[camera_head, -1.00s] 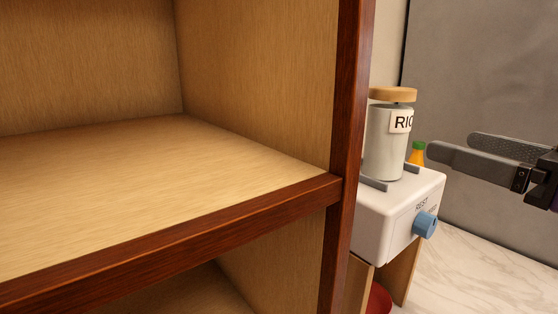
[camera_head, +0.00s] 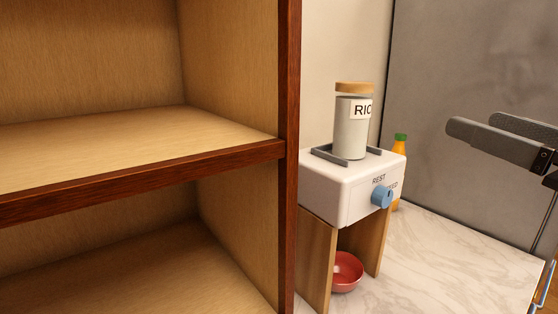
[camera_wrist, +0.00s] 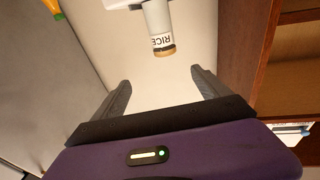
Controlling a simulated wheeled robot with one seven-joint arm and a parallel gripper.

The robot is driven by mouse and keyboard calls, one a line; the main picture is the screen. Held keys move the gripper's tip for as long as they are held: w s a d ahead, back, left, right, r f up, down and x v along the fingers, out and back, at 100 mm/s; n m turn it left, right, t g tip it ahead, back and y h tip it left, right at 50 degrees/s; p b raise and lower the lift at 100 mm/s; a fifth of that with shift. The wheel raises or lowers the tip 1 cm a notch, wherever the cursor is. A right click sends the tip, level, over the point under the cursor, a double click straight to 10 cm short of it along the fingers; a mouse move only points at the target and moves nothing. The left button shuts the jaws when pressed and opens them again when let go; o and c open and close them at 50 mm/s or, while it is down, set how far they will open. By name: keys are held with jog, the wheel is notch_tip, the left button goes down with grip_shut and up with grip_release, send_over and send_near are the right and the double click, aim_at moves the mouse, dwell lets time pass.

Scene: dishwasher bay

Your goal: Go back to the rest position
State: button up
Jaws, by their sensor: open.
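My gripper (camera_head: 500,138) is at the right edge of the head view, with its dark fingers pointing left. In the wrist view my gripper (camera_wrist: 160,92) shows its two fingers wide apart with nothing between them. The blue knob (camera_head: 381,196) is on the front of a white dispenser (camera_head: 335,190), beside lettering that includes REST. A rice jar (camera_head: 351,130) with a wooden lid stands upright on top of the dispenser. The jar also shows in the wrist view (camera_wrist: 160,28), beyond the fingers and apart from them.
An empty wooden shelf unit (camera_head: 289,120) fills the left of the head view. A red bowl (camera_head: 347,272) sits under the dispenser between wooden side panels. An orange bottle with a green cap (camera_head: 399,148) stands behind it. The marble counter (camera_head: 450,255) is clear at the right.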

jog(key=d+m+t+h, duration=0.6)
jog(key=d, duration=0.1)
jog(key=s+f+m+g+h, duration=0.1)
jog(key=s+f+m+h, duration=0.2)
jog(key=f, duration=0.6)
jog(key=s+f+m+h, duration=0.2)
jog(key=f+h, duration=0.2)
jog(key=f, duration=0.5)
jog(key=s+a+f+n+g+y, duration=0.1)
jog(key=s+a+f, duration=0.3)
jog(key=s+f, duration=0.4)
jog(key=s+a+f+n+g+y, duration=0.2)
jog(key=s+a+f+n+g, duration=0.1)
jog(key=s+f, duration=0.6)
jog(key=s+a+f+n+g+y, duration=0.1)
jog(key=s+a+f+n+g, duration=0.1)
jog(key=s+a+f, duration=0.4)
jog(key=s+f+g, duration=0.1)
jog(key=s+f, duration=0.1)
jog(key=s, duration=0.3)
jog(key=shift+s+a+f+g+y, duration=0.25)
jog(key=shift+s+f+g+y, duration=0.05)
jog(key=shift+s+y, duration=0.1)
